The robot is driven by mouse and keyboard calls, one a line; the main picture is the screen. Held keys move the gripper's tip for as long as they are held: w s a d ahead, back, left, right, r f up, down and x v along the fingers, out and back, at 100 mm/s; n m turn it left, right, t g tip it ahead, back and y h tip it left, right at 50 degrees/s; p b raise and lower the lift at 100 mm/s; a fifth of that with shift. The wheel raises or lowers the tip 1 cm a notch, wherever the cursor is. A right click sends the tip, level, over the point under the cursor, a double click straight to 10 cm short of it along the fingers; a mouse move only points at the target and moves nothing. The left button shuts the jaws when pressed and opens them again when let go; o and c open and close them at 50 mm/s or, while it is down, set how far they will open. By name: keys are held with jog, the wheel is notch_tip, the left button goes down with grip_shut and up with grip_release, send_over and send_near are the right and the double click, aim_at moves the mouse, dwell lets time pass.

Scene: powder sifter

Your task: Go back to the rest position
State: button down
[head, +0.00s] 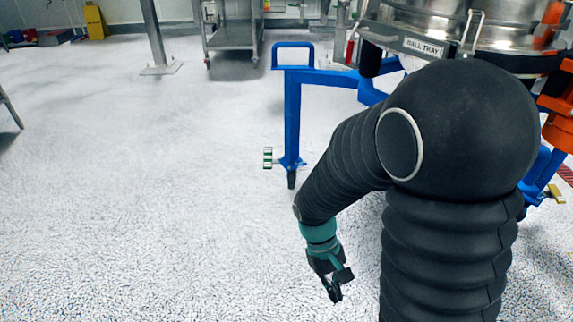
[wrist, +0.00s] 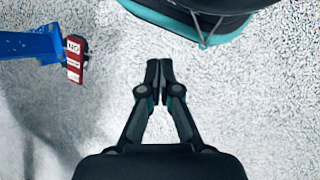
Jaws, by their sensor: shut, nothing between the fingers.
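My gripper (head: 335,290) hangs low over the speckled floor in the head view, at the end of my bent black arm. In the wrist view my gripper (wrist: 159,72) has its two fingertips together with nothing between them. Bare floor lies behind the fingers. The powder sifter (head: 425,47), with a "BALL TRAY" label, stands at the upper right of the head view. Its blue frame (head: 292,115) is behind my arm and apart from my gripper. My arm hides part of the sifter and frame.
A green and white block (head: 267,158) is by the frame's caster. A steel cart (head: 232,35) stands behind.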

jog(key=s+d+r+m+t+y+p, duration=0.1)
jog(key=r+t, duration=0.4)
jog(key=r, duration=0.8)
jog(key=s+d+r+m+t+y+p, duration=0.2)
jog(key=s+d+r+m+t+p, duration=0.1)
jog(key=r, duration=1.1)
jog(key=shift+d+r+m+t+p, duration=0.15)
jog(key=shift+d+m+t+p, duration=0.3)
jog(key=shift+t, duration=0.45)
